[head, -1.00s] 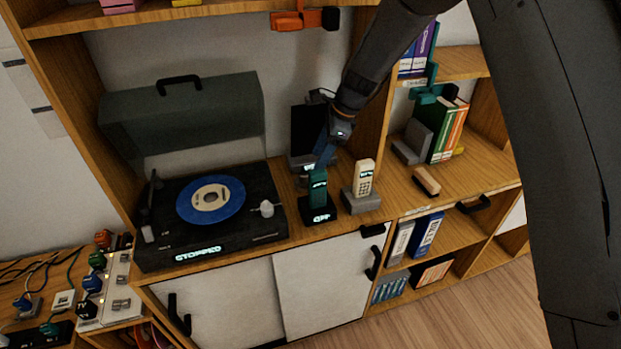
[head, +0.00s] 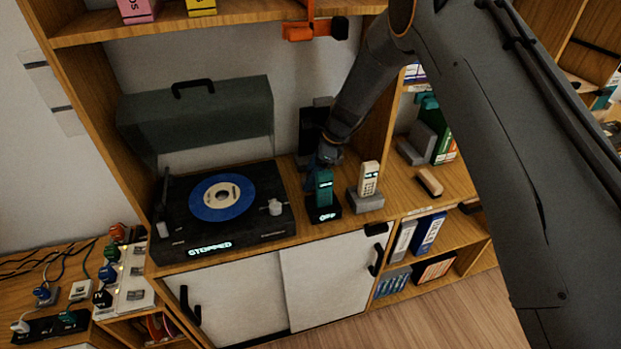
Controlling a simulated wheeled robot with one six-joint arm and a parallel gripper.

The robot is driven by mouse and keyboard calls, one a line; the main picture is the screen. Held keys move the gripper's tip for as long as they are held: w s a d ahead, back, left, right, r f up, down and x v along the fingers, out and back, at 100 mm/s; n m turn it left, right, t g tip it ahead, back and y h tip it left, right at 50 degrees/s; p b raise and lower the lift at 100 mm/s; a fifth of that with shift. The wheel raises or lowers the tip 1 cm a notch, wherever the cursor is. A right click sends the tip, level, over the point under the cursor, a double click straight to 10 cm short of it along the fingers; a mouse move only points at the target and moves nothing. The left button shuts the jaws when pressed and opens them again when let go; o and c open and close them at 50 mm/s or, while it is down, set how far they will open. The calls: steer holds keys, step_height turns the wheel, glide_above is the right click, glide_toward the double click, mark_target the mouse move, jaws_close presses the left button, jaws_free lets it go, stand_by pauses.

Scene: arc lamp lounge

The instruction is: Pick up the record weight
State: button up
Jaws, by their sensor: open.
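I cannot pick out the record weight for certain. A blue record (head: 240,205) with a cream label and a small dark centre lies on the black turntable (head: 265,236), whose front reads STOPPED. A small pale knob-like piece (head: 275,207) stands at the turntable's right side. My gripper (head: 325,157) is open, pointing down to the right of the turntable, just behind the green handset (head: 324,187). Its fingertips are small and dark, and I cannot tell whether they touch anything. The area behind the handset is partly hidden.
The green handset stands in a black base reading OFF, with a cream handset (head: 368,178) in a grey base beside it. A raised dark lid (head: 200,115) is behind the turntable. An orange bracket (head: 315,30) hangs under the upper shelf. A wooden upright (head: 385,130) stands right of my wrist.

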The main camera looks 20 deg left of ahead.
steer(key=shift+c, duration=0.4)
steer(key=c, duration=0.9)
steer(key=shift+r, duration=0.1)
